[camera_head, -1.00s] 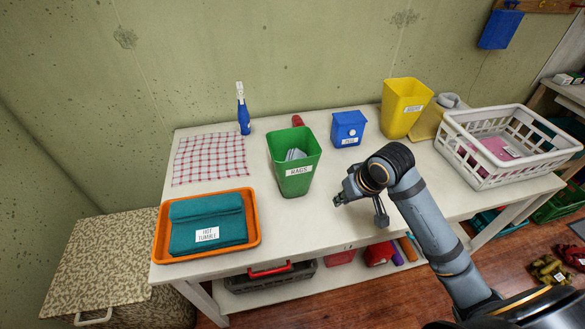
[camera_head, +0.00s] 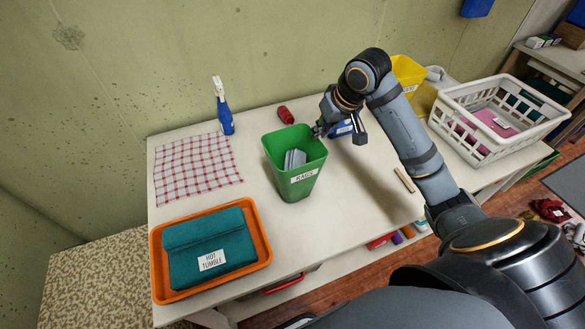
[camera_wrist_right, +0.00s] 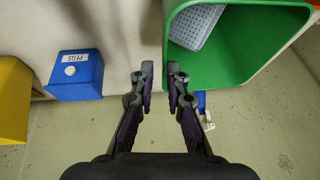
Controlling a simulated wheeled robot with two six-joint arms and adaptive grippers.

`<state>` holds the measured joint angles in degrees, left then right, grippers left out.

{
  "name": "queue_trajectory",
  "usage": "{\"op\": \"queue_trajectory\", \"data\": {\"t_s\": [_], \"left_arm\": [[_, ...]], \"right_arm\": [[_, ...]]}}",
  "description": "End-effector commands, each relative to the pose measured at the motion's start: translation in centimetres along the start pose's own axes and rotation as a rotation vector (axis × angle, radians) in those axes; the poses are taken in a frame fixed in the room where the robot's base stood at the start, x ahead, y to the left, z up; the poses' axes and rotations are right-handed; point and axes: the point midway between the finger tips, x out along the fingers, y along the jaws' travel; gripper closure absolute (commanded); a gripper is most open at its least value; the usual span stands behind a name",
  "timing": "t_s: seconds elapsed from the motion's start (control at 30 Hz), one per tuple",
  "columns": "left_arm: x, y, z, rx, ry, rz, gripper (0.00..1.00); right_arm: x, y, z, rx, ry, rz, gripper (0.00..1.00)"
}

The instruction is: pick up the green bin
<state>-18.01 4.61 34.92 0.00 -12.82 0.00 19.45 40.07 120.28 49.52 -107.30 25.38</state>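The green bin (camera_head: 285,178) stands upright on the white table, with a "RAGS" label on its front and a folded grey cloth (camera_head: 295,159) inside. My right gripper (camera_head: 338,134) is at the bin's right side, near rim height. In the right wrist view, my right gripper (camera_wrist_right: 160,70) is open, and the rim of the green bin (camera_wrist_right: 245,65) shows between its fingertips, one finger over the bin side and one outside. I cannot tell whether a finger touches the rim. My left gripper is not in view.
A blue box (camera_wrist_right: 75,82) labelled "PEGS" and a yellow bin (camera_head: 408,72) stand right of the green bin, partly behind my arm. A white basket (camera_head: 480,155) is farther right. An orange tray (camera_head: 262,250) with a teal towel, a checked cloth (camera_head: 195,168) and a blue bottle (camera_head: 225,120) are left.

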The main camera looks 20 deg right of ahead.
Motion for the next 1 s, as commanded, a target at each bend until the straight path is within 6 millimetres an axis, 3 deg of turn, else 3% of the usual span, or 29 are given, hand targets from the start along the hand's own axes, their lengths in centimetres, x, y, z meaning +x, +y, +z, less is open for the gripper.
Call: {"op": "queue_trajectory", "data": {"t_s": [0.07,0.17,0.3,0.43,0.6,0.87,1.0], "left_arm": [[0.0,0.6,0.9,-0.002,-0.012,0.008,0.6],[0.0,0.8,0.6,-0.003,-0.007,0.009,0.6],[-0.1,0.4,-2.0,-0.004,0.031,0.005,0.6],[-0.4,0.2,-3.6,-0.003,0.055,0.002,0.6],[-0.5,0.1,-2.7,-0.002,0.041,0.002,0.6],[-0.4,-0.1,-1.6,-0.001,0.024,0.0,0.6],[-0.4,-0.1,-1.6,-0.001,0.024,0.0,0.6]], "right_arm": [[1.3,-0.1,0.0,0.002,-0.002,-0.005,0.86],[2.1,-0.1,0.0,0.0,-0.001,-0.001,0.86],[2.4,-0.1,0.0,0.0,0.0,0.0,0.86],[4.4,-0.4,0.4,0.002,-0.004,-0.004,0.86],[6.9,-0.4,0.4,0.001,-0.001,-0.001,0.86],[7.4,-0.3,0.5,-0.002,-0.001,0.001,0.86],[7.4,-0.3,0.5,-0.001,-0.001,0.001,1.0]]}}
